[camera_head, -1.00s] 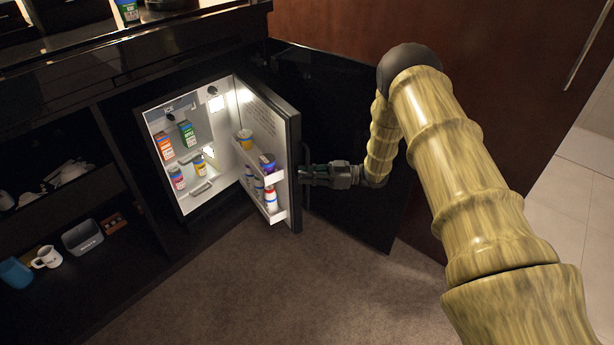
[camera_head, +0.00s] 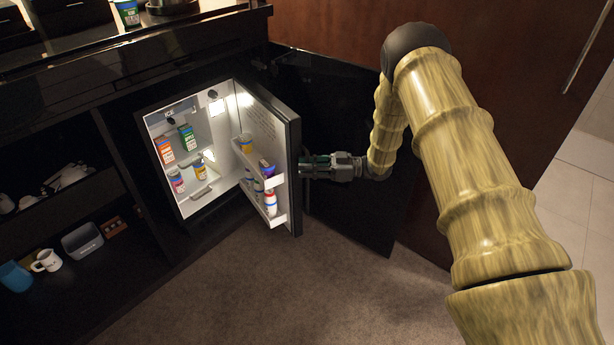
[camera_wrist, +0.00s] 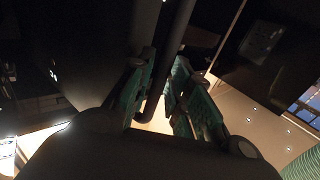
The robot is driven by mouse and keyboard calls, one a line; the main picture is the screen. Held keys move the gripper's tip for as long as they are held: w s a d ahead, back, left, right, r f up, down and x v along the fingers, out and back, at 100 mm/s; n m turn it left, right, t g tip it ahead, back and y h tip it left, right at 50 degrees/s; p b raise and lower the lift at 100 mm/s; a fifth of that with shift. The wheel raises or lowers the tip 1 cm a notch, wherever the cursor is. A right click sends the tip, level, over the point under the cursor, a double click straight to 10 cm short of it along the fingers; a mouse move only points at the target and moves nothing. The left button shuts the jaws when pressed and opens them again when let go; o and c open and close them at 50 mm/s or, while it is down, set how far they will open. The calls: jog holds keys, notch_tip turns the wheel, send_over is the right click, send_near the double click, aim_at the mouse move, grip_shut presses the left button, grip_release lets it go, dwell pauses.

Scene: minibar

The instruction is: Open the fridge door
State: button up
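The fridge (camera_head: 222,135) stands open in the dark cabinet, with its lit white inside showing. Its door (camera_head: 294,150) is swung well out to the right, with its outer dark face turned to my arm. My gripper (camera_head: 303,168) is at the outer side of the door, near its free edge. In the wrist view the dark bar handle (camera_wrist: 176,40) runs between the two green-padded fingers of my gripper (camera_wrist: 164,75). The fingers are spread on either side of the bar, and a gap seems to show beside it. Contact with the bar is hard to see.
Cans and cartons stand inside the fridge and in the door racks (camera_head: 277,219). A dark panel (camera_head: 350,190) stands behind my gripper. A mug (camera_head: 46,260) and a grey bin (camera_head: 82,240) sit on the low shelf at left. The carpet (camera_head: 240,290) in front is clear.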

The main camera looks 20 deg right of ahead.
aim_at(308, 155)
jog(key=shift+r, duration=2.4)
jog(key=shift+d, duration=0.1)
